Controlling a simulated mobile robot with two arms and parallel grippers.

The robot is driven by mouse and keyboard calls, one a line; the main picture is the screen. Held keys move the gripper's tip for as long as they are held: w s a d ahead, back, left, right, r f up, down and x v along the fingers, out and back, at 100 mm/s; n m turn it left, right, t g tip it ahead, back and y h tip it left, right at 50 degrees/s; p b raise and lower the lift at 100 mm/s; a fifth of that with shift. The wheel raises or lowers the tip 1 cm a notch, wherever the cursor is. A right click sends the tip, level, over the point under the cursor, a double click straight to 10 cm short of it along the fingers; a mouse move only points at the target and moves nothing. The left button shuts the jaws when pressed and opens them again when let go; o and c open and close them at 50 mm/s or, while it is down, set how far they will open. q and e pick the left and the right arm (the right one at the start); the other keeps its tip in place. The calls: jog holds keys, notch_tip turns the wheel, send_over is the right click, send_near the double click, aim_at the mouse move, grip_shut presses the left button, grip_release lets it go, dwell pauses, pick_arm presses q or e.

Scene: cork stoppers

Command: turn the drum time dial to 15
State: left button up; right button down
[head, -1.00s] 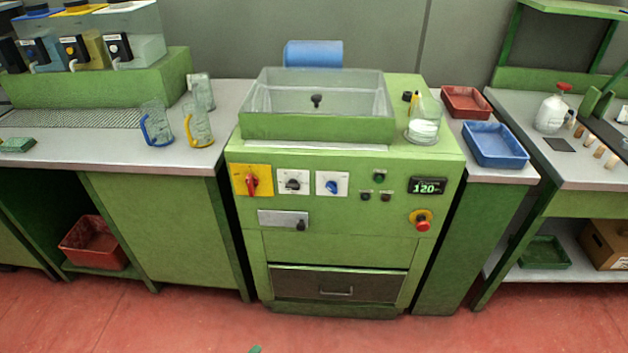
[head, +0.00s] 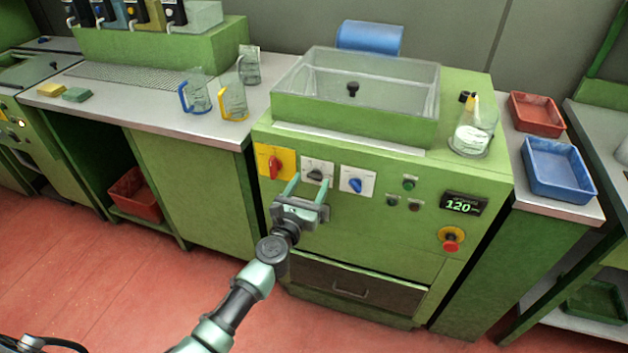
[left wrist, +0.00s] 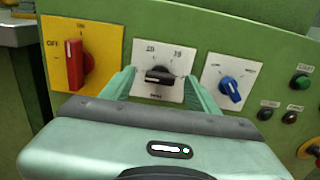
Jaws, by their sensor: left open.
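The green drum machine (head: 300,223) carries a row of controls on its front. The time dial seems to be the black knob (head: 316,175) on a white plate, with small numbers around it. In the left wrist view the black knob (left wrist: 159,76) lies roughly level, and the plate's top marks look like 20 and 15; which one it points at I cannot tell. My left gripper (head: 307,184) is open in front of the plate, its fingers on either side of the knob. It also shows in the left wrist view (left wrist: 160,82). Contact with the knob is not visible. My right gripper is out of view.
A red switch (head: 275,167) on a yellow plate is left of the dial, and a blue knob (head: 355,185) is right of it. A red emergency button (head: 450,246) and a display reading 120 (head: 463,204) are further right. Jugs (head: 233,101) stand on the left counter.

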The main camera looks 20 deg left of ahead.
aim_at(315, 176)
pick_arm(q)
jog(key=shift+w+d, duration=0.1)
jog(key=shift+w, duration=1)
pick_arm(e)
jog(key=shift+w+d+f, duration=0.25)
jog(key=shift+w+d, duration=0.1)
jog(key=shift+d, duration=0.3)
pick_arm(q)
jog(key=shift+c, duration=0.3)
grip_shut()
